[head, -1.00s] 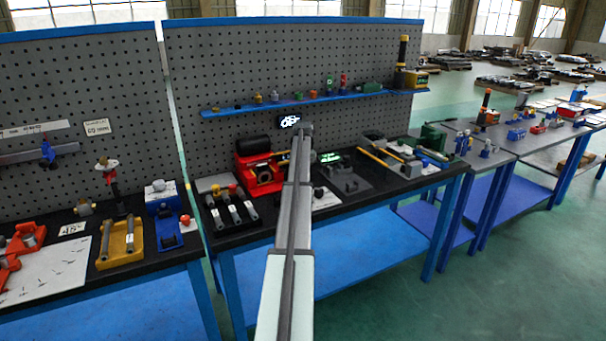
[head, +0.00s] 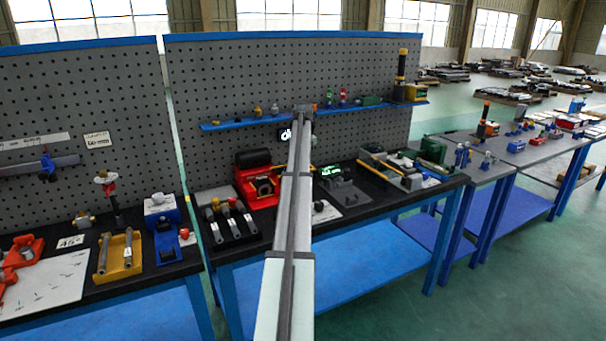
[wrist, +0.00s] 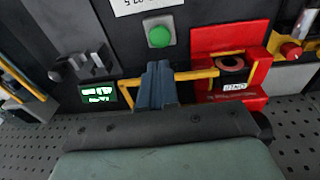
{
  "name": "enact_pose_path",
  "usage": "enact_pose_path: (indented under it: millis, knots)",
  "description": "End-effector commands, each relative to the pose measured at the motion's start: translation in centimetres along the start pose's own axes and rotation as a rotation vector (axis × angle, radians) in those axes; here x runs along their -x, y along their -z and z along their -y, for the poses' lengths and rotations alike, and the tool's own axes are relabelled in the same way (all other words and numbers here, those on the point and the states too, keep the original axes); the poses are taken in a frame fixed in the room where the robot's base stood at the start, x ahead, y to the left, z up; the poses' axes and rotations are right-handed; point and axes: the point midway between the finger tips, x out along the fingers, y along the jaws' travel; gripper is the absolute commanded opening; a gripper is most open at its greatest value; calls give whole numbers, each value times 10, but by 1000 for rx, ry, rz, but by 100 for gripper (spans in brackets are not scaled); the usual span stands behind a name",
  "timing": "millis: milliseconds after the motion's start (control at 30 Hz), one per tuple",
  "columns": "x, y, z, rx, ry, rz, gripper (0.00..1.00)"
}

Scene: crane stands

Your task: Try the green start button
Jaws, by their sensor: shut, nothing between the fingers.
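The green start button (wrist: 159,37) shows in the wrist view as a round green cap in a pale square housing on the black bench top. It is beyond my fingertips, with a visible gap. My gripper (wrist: 157,66) is shut and empty, its blue-grey fingers together below the button in the picture. In the head view, my gripper (head: 303,110) is at the tip of the raised arm, in front of the pegboard near the shelf. The arm hides the button there.
A red machine (wrist: 254,48) stands right of the button in the wrist view. A green-lit display (wrist: 97,95) and dark grey fixture (wrist: 85,62) are to the left. Yellow bars (wrist: 190,76) pass near my fingers. A blue shelf (head: 350,107) crosses the pegboard (head: 230,75).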

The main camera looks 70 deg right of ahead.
Motion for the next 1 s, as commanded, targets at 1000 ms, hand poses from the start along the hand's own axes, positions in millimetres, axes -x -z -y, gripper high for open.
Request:
enact_pose_path:
  millis: [1000]
  knots:
    - [21,0,0,0,-1,-1,0]
